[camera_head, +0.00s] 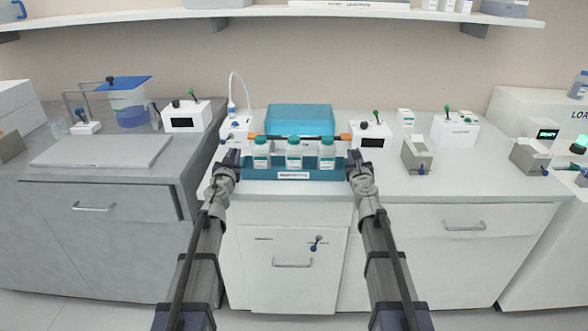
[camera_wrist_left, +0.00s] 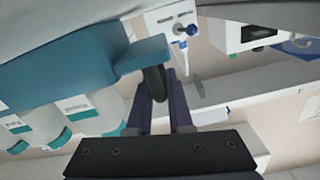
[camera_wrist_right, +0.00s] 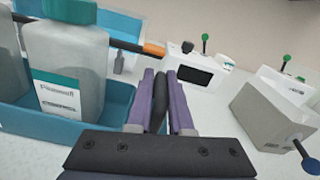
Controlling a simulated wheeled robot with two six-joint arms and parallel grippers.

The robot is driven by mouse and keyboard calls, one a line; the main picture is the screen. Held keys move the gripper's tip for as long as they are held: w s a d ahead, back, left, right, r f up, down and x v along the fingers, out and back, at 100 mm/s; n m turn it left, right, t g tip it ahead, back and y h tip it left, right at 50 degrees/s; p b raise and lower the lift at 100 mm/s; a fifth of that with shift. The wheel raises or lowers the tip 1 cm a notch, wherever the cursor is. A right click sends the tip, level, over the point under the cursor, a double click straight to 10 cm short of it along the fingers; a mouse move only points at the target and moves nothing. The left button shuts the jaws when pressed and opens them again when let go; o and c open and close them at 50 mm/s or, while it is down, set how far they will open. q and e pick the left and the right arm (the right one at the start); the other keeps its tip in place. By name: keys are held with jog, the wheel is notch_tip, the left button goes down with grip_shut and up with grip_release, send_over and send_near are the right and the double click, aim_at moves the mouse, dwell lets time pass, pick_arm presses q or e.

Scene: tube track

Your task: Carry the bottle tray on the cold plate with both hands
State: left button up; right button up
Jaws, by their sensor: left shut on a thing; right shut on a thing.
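The teal bottle tray (camera_head: 323,176) is at the front of the white bench, holding three white bottles with green caps, one being the middle bottle (camera_head: 294,155). All stand upright in the head view. My left gripper (camera_head: 234,160) is shut on the tray's left handle, a dark grip also visible in the left wrist view (camera_wrist_left: 155,82). My right gripper (camera_head: 353,160) is shut on the right handle, a dark grip in the right wrist view (camera_wrist_right: 160,88). I cannot tell whether the tray touches the bench. A flat grey plate (camera_head: 100,150), possibly the cold plate, lies on the left bench.
Behind the tray are a blue box (camera_head: 300,118) and an orange-ended bar (camera_head: 346,138). A white device (camera_head: 186,117) and a blue-lidded container (camera_head: 129,105) stand near the plate. A grey block (camera_head: 417,157) stands to the right. Bare bench lies between tray and block.

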pick_arm(q)
grip_shut()
pick_arm(e)
grip_shut()
dwell(0.5)
pick_arm(q)
jog(key=shift+r, duration=0.1)
pick_arm(e)
jog(key=shift+r, duration=0.1)
